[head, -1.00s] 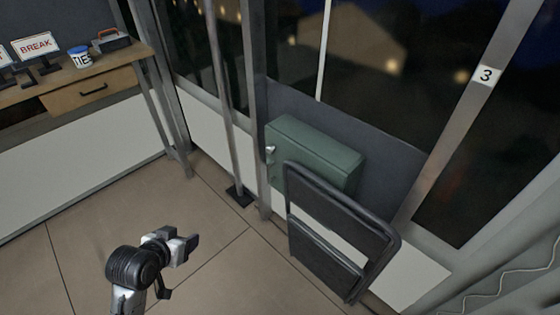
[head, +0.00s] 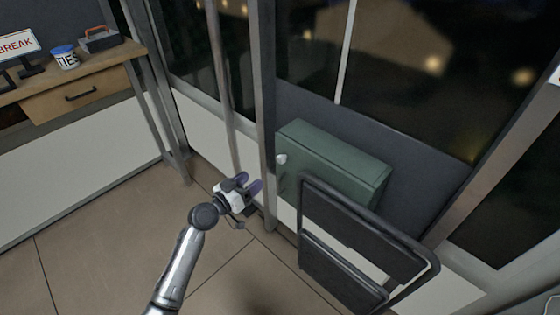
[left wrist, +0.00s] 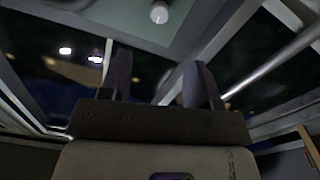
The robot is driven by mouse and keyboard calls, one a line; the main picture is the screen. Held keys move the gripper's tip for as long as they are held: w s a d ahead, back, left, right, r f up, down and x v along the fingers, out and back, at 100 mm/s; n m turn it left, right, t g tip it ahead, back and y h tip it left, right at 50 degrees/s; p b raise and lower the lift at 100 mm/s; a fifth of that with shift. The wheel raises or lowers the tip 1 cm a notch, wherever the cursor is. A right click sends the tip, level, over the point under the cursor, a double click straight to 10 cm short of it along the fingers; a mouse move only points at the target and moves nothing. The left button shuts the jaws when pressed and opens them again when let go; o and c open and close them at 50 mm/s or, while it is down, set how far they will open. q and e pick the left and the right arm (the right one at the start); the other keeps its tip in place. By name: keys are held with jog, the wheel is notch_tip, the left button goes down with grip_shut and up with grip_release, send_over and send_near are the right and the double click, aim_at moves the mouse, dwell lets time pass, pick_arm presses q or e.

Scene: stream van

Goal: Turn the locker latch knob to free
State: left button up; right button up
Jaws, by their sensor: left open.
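The green locker (head: 330,165) is mounted on the dark wall panel in the head view. Its pale latch knob (head: 282,159) sits near the upper part of its left end. In the left wrist view the round white knob (left wrist: 159,13) shows at the top, on the locker's pale green face (left wrist: 140,22). My left gripper (head: 254,184) is open and empty, below and left of the knob and apart from it. Its two fingers (left wrist: 160,84) also show in the left wrist view. The knob's exact turn angle is too small to tell. My right gripper is in neither view.
A grey post (head: 264,110) stands left of the locker, with a thin pole (head: 222,90) farther left. A wooden desk (head: 75,83) is at the left. The floor (head: 120,235) is clear.

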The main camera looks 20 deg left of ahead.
aim_at(279, 160)
pick_arm(q)
jog(key=b+x, duration=0.3)
jog(key=x, duration=0.8)
jog(key=shift+w+b, duration=0.1)
jog(key=shift+b, duration=0.2)
jog(key=shift+w+d, duration=0.4)
jog(key=shift+w, duration=0.2)
jog(key=shift+c, duration=0.2)
jog(key=c, duration=0.9)
